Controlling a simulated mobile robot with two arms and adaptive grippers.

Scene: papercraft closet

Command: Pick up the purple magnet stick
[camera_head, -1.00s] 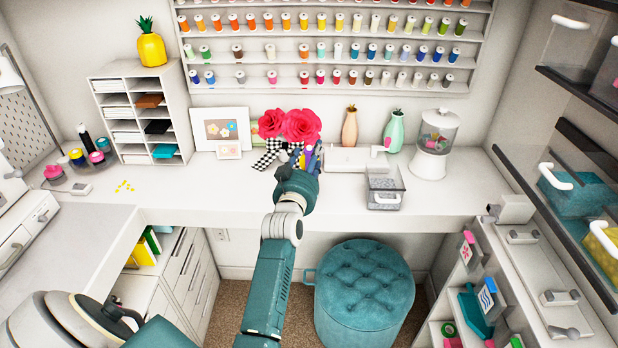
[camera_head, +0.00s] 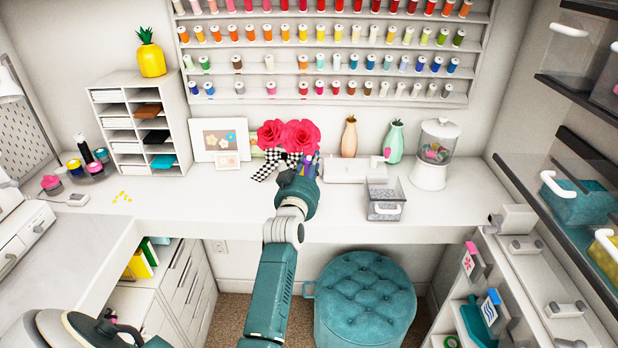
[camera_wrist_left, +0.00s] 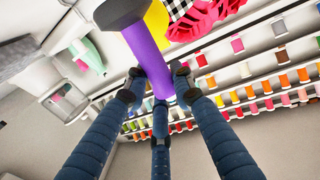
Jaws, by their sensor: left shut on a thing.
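The purple magnet stick (camera_wrist_left: 148,55) shows large in the left wrist view, with a dark, wide end towards the camera. The fingers of my left gripper (camera_wrist_left: 158,88) are shut around its shaft. In the head view my left gripper (camera_head: 299,165) is at the back of the white desk, in front of the pink flowers (camera_head: 292,135) and a black-and-white checkered bow. Its hand hides most of the stick there; only small purple and blue bits show beside the fingers. My right gripper is not in view.
On the white desk (camera_head: 240,200), a clear container (camera_head: 384,208) and a white machine (camera_head: 348,171) stand right of the gripper. Two vases and a lidded jar (camera_head: 433,160) are behind them. Framed pictures stand left. A teal stool (camera_head: 365,305) is below.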

